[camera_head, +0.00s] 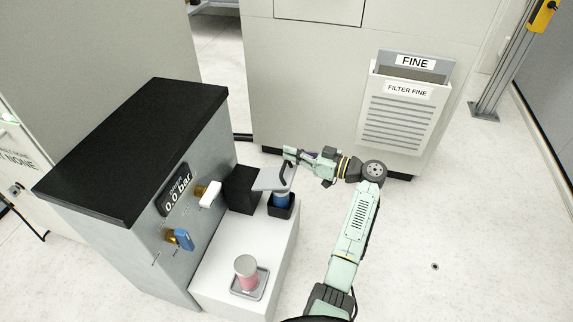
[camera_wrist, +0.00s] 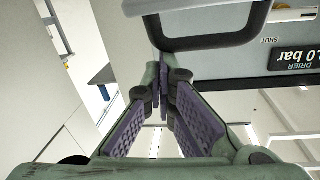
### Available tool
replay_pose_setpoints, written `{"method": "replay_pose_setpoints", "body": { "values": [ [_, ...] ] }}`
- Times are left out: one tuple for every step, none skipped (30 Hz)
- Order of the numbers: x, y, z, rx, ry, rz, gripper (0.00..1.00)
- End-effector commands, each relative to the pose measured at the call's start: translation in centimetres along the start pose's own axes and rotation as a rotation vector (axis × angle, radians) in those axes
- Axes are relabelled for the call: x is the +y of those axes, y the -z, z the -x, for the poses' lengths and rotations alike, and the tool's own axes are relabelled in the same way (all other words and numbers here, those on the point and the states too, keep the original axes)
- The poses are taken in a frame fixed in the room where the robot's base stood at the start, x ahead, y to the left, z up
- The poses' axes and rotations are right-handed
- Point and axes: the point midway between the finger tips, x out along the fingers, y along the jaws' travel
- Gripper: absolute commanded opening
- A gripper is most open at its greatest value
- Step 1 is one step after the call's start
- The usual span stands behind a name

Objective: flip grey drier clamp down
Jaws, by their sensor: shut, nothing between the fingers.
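The grey drier clamp (camera_head: 270,180) is a flat grey plate with a dark looped handle, above a blue cylinder (camera_head: 281,199) in a black holder on the white ledge. The plate looks roughly level with its handle end tilted up. My gripper (camera_head: 291,160) is shut and empty, right at the handle end of the clamp. In the wrist view my purple-padded fingers (camera_wrist: 165,85) meet just below the clamp's dark handle loop (camera_wrist: 215,42). I cannot tell whether the fingertips touch the handle.
A grey cabinet with a black top (camera_head: 140,135) carries a pressure display (camera_head: 174,190), a white valve handle (camera_head: 211,194) and a blue one (camera_head: 183,239). A filter bin (camera_head: 405,110) hangs behind my arm.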

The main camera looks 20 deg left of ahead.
Motion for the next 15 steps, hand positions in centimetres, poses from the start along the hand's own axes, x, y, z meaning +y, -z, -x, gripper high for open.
{"method": "replay_pose_setpoints", "body": {
  "values": [
    [0.3, -1.0, 0.2, -0.002, 0.000, 0.000, 0.00],
    [0.4, -1.2, 0.3, -0.002, 0.000, 0.000, 0.00],
    [0.5, -1.3, 0.5, -0.002, 0.000, 0.000, 0.00],
    [0.5, -1.4, 0.6, -0.002, 0.000, 0.000, 0.00],
    [0.6, -1.5, 0.7, -0.003, 0.000, 0.000, 0.00],
    [0.6, -1.6, 0.8, -0.002, 0.000, 0.000, 0.00],
    [0.6, -1.7, 0.9, -0.002, 0.000, 0.000, 0.00],
    [0.7, -1.8, 1.0, -0.002, -0.001, 0.000, 0.00],
    [0.7, -1.9, 1.0, -0.002, -0.001, 0.000, 0.00],
    [0.7, -1.9, 1.1, -0.002, -0.001, 0.000, 0.00],
    [0.7, -2.0, 1.1, -0.002, -0.001, 0.000, 0.00],
    [0.7, -2.0, 1.2, -0.002, -0.001, 0.000, 0.00],
    [0.8, -2.0, 1.2, -0.003, -0.001, 0.000, 0.00],
    [0.8, -2.1, 1.2, -0.003, -0.001, 0.000, 0.00],
    [0.8, -2.1, 1.3, -0.003, -0.001, 0.000, 0.00]
  ]
}}
